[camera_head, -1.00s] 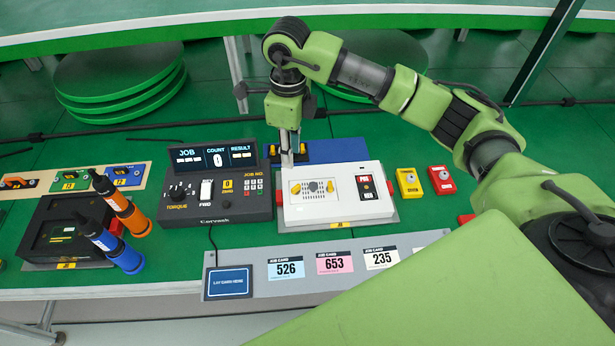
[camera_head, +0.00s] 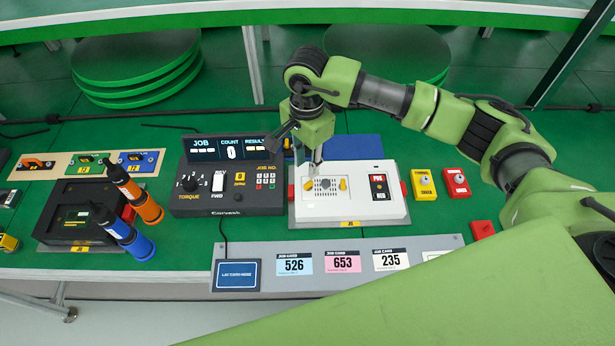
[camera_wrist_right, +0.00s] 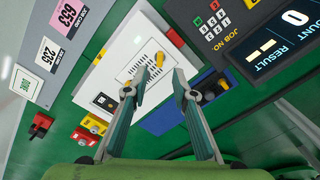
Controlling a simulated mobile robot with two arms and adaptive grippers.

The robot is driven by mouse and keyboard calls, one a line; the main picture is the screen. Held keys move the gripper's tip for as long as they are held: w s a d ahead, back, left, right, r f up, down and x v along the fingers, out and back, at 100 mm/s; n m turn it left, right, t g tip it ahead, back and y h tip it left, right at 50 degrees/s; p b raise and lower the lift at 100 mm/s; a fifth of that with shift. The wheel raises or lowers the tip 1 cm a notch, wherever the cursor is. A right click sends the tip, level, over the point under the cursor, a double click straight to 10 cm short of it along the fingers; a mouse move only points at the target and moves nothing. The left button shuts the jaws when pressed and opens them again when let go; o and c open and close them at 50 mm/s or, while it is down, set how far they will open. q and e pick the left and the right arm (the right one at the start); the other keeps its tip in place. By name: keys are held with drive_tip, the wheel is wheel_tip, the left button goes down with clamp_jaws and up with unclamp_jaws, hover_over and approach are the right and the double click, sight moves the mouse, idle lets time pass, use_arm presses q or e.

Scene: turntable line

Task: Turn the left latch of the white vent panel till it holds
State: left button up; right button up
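The white vent panel (camera_head: 350,210) lies on the bench, right of the dark torque controller. My right gripper (camera_head: 313,168) points down just above the panel's back edge, near the left latch. In the right wrist view my right gripper (camera_wrist_right: 156,82) is open with nothing between its fingers. There the left latch (camera_wrist_right: 160,59) shows just beyond the gap between the fingertips, apart from both. One finger partly hides the right latch (camera_wrist_right: 126,92). My left gripper is not in view.
The controller (camera_head: 228,200) stands close left of the panel. Yellow (camera_head: 424,186) and red (camera_head: 455,184) boxes stand to the right. A card strip (camera_head: 440,243) runs in front.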

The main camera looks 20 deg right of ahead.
sight(307, 184)
wheel_tip(307, 184, down, 8)
drive_tip(key=shift+f+p, duration=0.1)
drive_tip(key=shift+p, duration=0.7)
drive_tip(key=shift+c, duration=0.4)
clamp_jaws()
